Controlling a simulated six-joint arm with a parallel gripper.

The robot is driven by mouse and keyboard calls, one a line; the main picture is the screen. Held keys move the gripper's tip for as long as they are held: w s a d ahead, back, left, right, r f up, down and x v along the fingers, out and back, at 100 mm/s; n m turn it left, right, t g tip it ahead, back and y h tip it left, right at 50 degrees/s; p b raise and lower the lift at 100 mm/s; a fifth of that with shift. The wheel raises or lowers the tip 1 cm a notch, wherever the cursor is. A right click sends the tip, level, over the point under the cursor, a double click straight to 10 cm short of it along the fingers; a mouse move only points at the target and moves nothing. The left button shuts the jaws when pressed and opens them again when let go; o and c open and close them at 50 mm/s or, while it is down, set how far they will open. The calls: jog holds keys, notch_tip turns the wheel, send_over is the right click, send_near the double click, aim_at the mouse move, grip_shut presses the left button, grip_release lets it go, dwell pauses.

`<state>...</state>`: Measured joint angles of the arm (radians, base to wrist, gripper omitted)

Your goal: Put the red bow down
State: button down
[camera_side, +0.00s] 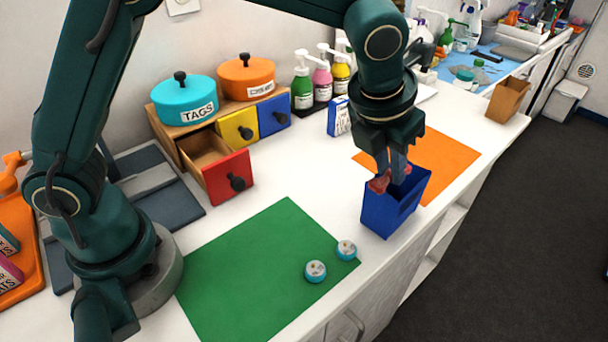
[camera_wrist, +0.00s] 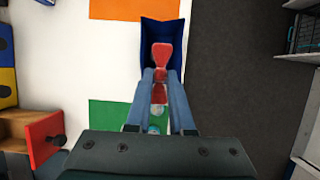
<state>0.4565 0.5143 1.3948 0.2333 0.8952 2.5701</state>
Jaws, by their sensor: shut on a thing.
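The red bow (camera_wrist: 161,57) is between the fingers of my gripper (camera_wrist: 160,77), which is shut on it. In the side view the bow (camera_side: 378,184) shows at the fingertips of my gripper (camera_side: 392,170), at the top of the blue bin (camera_side: 389,219). In the wrist view the bow overlaps the open mouth of the blue bin (camera_wrist: 150,38). I cannot tell how far the bow is below the rim. The bin stands upright on the white counter, and its inside is mostly hidden in the side view.
A green mat (camera_side: 250,270) with two small teal-edged round tins (camera_side: 315,271) lies nearer, and an orange mat (camera_side: 450,155) lies behind the bin. A red-fronted drawer (camera_side: 228,178) stands open at left. The counter's edge drops to the dark floor at right.

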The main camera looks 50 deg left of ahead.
jog(key=shift+f, duration=0.4)
jog(key=c, duration=0.8)
grip_release()
